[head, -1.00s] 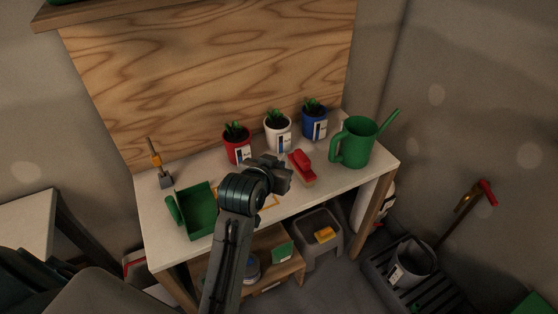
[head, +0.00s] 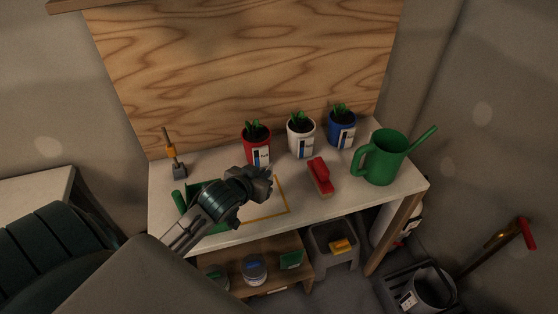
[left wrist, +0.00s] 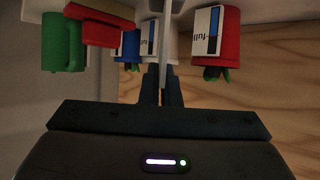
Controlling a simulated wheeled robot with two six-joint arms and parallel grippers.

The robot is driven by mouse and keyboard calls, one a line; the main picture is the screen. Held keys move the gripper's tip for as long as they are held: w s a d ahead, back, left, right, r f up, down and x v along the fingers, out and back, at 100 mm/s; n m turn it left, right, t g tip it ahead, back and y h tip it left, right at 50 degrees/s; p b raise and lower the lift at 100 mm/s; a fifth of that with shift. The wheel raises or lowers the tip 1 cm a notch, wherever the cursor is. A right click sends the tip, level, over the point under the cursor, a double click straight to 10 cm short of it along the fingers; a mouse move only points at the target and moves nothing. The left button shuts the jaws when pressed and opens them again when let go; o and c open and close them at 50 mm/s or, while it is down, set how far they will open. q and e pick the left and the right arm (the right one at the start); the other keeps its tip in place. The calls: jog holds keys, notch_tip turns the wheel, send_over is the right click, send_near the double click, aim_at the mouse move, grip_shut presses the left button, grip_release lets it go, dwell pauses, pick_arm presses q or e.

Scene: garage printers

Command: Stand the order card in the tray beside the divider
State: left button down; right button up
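My left gripper (head: 266,181) is over the workbench, just above the yellow outline (head: 286,203), in front of the red pot (head: 257,153). In the left wrist view its two dark fingers (left wrist: 163,88) are close together. A thin grey strip (left wrist: 166,48) runs up from between them; I cannot tell whether it is a card seen edge-on in the grip. No order card shows clearly in the head view. A green dustpan-like tray (head: 186,200) lies at the bench's left, partly hidden by my arm. I cannot make out a divider. My right gripper is not in view.
A white pot (head: 301,138) and a blue pot (head: 342,130) stand at the back. A red brush (head: 320,178) and a green watering can (head: 385,160) are on the right. A small trowel (head: 174,158) stands back left. A lower shelf (head: 235,282) holds cans.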

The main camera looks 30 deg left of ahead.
pick_arm(q)
jog(key=p+x, duration=0.1)
jog(key=x, duration=0.3)
jog(key=a+r+p+x, duration=0.1)
jog(key=x, duration=0.3)
jog(key=a+p+x, duration=0.1)
jog(key=x, duration=0.2)
jog(key=shift+w+p, duration=0.35)
jog(key=shift+w, duration=0.3)
jog(key=shift+f, duration=0.2)
jog(key=c, duration=2.1)
grip_release()
jog(key=shift+f, duration=0.2)
jog(key=o, duration=0.3)
jog(key=shift+o, duration=0.6)
